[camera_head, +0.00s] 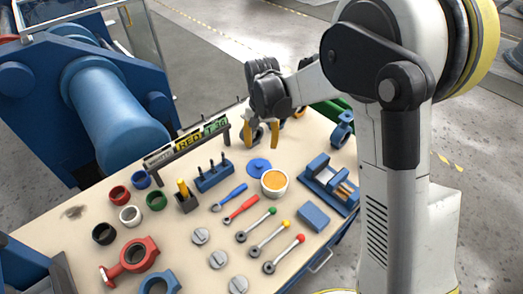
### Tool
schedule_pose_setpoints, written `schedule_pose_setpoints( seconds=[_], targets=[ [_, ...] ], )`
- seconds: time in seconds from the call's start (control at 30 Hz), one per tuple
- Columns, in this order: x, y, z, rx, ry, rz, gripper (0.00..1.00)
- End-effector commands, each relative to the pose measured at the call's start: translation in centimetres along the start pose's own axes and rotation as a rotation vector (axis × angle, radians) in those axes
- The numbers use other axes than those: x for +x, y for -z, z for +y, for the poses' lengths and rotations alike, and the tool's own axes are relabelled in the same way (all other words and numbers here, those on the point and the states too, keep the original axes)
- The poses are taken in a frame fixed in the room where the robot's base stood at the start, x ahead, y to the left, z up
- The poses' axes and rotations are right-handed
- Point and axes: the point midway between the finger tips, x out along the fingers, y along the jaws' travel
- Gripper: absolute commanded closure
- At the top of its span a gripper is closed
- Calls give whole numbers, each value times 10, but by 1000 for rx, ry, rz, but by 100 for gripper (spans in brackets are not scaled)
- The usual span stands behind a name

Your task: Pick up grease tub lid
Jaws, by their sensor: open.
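The grease tub lid (258,167) looks to be the flat blue disc lying on the bench, with a small raised part on top. It lies beside the open grease tub (274,184), a white round tub with orange grease inside. My gripper (261,145) points down with its orange-tipped fingers apart and empty. In the picture it is just above and behind the lid. Its exact height over the bench is hard to tell.
The tan bench (80,215) holds a blue vise (330,184) right of the tub, a blue rack (213,175) to the left, a sign stand (187,143), and several screwdrivers, rings and valve parts. A large blue machine (112,110) stands behind left.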

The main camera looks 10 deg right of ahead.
Motion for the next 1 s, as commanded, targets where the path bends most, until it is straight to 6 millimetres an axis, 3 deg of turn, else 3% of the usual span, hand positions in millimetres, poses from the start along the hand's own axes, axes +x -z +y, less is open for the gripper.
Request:
schedule_pose_setpoints(
  seconds=[0.2,1.0],
  targets=[
    [23,5,-9,10,-13,-32,49],
    [128,2,-10,11,-13,-32,49]
  ],
)
